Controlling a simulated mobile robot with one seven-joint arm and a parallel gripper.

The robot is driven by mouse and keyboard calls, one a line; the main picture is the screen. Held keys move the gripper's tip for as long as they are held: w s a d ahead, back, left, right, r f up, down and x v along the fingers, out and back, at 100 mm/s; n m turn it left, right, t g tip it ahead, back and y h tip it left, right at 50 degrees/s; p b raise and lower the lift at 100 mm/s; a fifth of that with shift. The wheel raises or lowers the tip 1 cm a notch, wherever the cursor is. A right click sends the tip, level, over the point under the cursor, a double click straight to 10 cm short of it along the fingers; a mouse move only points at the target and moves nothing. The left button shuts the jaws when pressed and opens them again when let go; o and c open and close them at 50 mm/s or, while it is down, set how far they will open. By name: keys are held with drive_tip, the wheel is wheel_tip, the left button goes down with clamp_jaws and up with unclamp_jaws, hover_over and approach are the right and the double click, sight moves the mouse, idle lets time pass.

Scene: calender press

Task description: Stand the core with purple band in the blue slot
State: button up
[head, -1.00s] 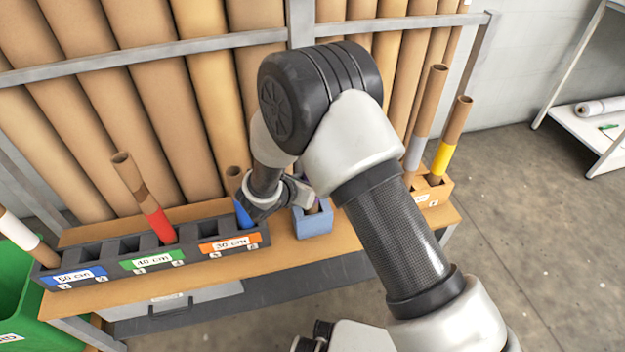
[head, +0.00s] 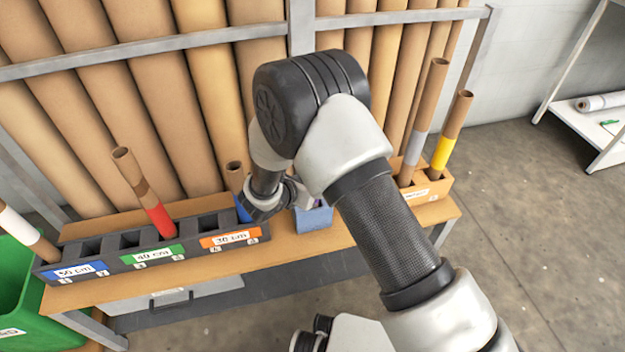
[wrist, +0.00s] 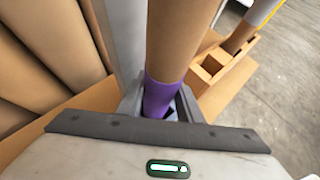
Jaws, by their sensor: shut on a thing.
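The core with the purple band (wrist: 162,92) is a brown cardboard tube standing roughly upright in the middle of the wrist view. Its purple band is near the low end; its foot is hidden. My gripper (wrist: 160,104) is shut on this core near the band. A dark rack (head: 120,262) at left has sections with blue (head: 77,272), green and orange labels.
A core with a red band (head: 158,216) and one with a blue band (head: 241,208) stand in the rack. A white-banded core (head: 22,230) leans at far left over a green bin (head: 20,300). A wooden holder (head: 432,188) at right holds grey- and yellow-banded cores.

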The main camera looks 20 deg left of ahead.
drive_tip(key=shift+f, duration=0.75)
drive_tip(key=o, duration=1.3)
drive_tip(key=shift+c, duration=0.2)
drive_tip(key=shift+a, duration=0.1)
drive_tip(key=p+v, duration=0.4)
drive_tip(key=v, duration=1.3)
drive_tip(key=shift+s, duration=0.3)
